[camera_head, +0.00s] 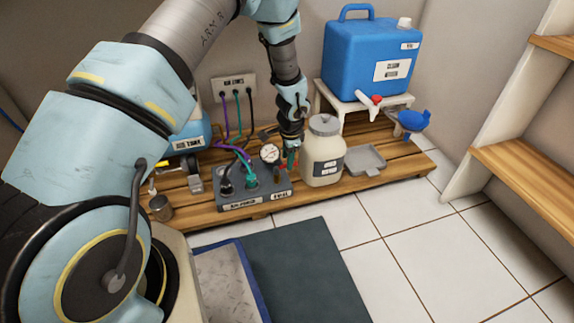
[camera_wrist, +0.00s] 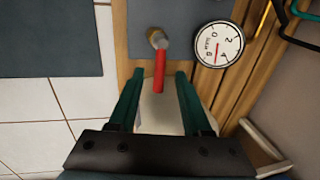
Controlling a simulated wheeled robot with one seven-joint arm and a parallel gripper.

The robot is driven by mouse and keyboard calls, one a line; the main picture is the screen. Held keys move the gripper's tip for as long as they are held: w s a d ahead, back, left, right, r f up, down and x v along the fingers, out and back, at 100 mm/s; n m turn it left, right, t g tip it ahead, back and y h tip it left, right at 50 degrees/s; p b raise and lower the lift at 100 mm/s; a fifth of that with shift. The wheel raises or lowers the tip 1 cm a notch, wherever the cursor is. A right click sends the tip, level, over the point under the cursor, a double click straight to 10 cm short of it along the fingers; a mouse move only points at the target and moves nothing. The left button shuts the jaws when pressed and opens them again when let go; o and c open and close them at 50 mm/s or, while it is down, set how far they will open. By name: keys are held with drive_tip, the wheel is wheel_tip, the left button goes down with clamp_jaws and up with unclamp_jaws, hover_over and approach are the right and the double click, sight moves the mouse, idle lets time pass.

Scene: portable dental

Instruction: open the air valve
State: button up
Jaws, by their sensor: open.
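The air valve shows in the wrist view as a red lever (camera_wrist: 159,72) on a round brass fitting (camera_wrist: 157,39), at the edge of a grey panel. My gripper (camera_wrist: 159,77) is open, with one green finger on each side of the lever's free end and a visible gap on both sides. Whether the fingers are level with the lever in depth, I cannot tell. A round pressure gauge (camera_wrist: 219,45) sits right of the valve; it also shows in the head view (camera_head: 270,153). In the head view my gripper (camera_head: 291,158) hangs at the grey box's right end and mostly hides the valve.
The grey connection box (camera_head: 240,202) with hoses stands on a wooden slat platform (camera_head: 408,165). A cream jar (camera_head: 322,155) stands close right of my gripper. A grey tray (camera_head: 364,160) and a blue water container (camera_head: 362,55) on a white stand are farther right.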

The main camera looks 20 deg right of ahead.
drive_tip(key=shift+w+f, duration=0.15)
drive_tip(key=shift+f, duration=0.65)
drive_tip(key=shift+c, duration=0.2)
clamp_jaws()
idle(0.8)
